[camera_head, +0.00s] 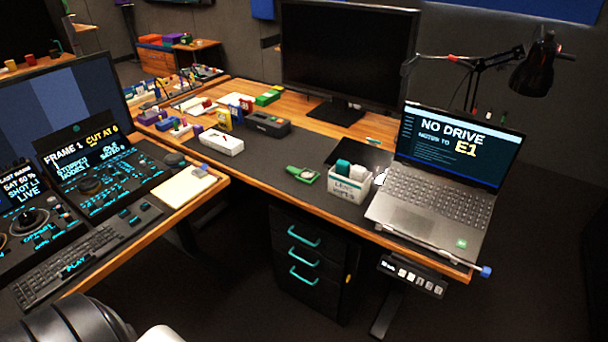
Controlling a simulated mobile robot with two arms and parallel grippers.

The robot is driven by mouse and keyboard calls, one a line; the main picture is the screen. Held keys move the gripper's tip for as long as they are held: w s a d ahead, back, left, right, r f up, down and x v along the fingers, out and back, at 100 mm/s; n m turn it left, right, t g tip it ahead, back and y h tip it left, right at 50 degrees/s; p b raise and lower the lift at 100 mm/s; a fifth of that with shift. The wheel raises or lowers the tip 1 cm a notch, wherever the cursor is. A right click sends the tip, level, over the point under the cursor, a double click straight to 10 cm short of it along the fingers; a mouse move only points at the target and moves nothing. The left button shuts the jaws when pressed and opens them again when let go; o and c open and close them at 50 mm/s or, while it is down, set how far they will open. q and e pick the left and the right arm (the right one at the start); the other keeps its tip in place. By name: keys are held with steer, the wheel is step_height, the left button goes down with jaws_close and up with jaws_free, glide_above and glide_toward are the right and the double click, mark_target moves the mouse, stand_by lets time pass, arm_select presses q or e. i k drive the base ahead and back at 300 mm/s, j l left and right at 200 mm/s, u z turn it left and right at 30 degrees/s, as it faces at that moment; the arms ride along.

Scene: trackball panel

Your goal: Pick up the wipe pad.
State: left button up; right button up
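A small white box (335,185) with lettering on its front stands on the desk, just left of the laptop. A teal piece (343,168) and a paler piece (358,172) stick up from it. I cannot tell which, if either, is the wipe pad. Neither of my grippers can be made out; only parts of my own body show at the bottom left.
The open laptop (440,200) fills the desk's right end, with a lamp (537,65) behind it. A large black monitor (345,55) stands at the back. A white case (221,141) and several small coloured items lie left. The mat's front strip (265,172) is clear.

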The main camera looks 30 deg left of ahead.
mark_target(343, 166)
steer(key=i+j+u, duration=0.25)
steer(key=i+j, duration=0.2)
steer(key=i+j+u, duration=0.25)
steer(key=i+j, duration=0.2)
steer(key=i+j+u, duration=0.25)
steer(key=i, duration=0.35)
